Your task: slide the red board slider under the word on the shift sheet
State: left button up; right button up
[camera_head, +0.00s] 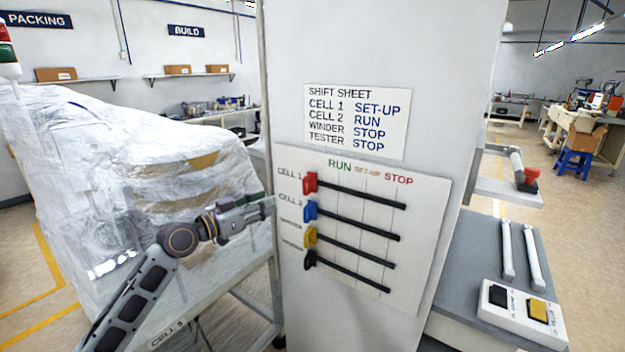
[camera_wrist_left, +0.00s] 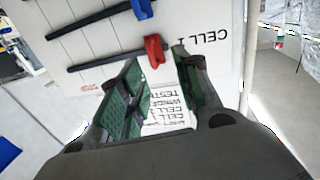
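The red slider (camera_head: 310,183) sits at the left end of the CELL 1 slot, left of the RUN heading, on the white board (camera_head: 420,270). The shift sheet (camera_head: 356,120) above reads CELL 1 SET-UP, CELL 2 RUN, WINDER STOP, TESTER STOP. The board's headings run RUN, SET-UP, STOP from left to right. My left gripper (camera_head: 268,206) is at the board's left edge, left of and slightly below the red slider. In the left wrist view its fingers are apart, and the red slider (camera_wrist_left: 155,48) shows between and beyond the tips. Contact is not visible. My right gripper is not in view.
Blue (camera_head: 310,211), yellow (camera_head: 310,236) and black (camera_head: 309,259) sliders stand at the left ends of the lower slots. A plastic-wrapped machine (camera_head: 130,170) stands left. A switch box (camera_head: 522,310) lies on the bench at right. The board's front is otherwise clear.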

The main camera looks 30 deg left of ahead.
aim_at(304, 182)
pick_arm(q)
jog(key=shift+m+h, duration=0.3)
jog(key=shift+m, duration=0.1)
jog(key=p+x, duration=0.1)
jog(key=x, duration=0.3)
jog(key=d+r+p+x, duration=0.1)
jog(key=p+x, duration=0.1)
jog(key=x, duration=0.3)
jog(key=r+p+x, duration=0.1)
jog(key=x, duration=0.3)
jog(key=shift+w+d+r+p, duration=0.2)
jog(key=shift+d+p, duration=0.1)
jog(key=shift+d, duration=0.1)
dwell(0.6)
grip_shut()
dwell(0.3)
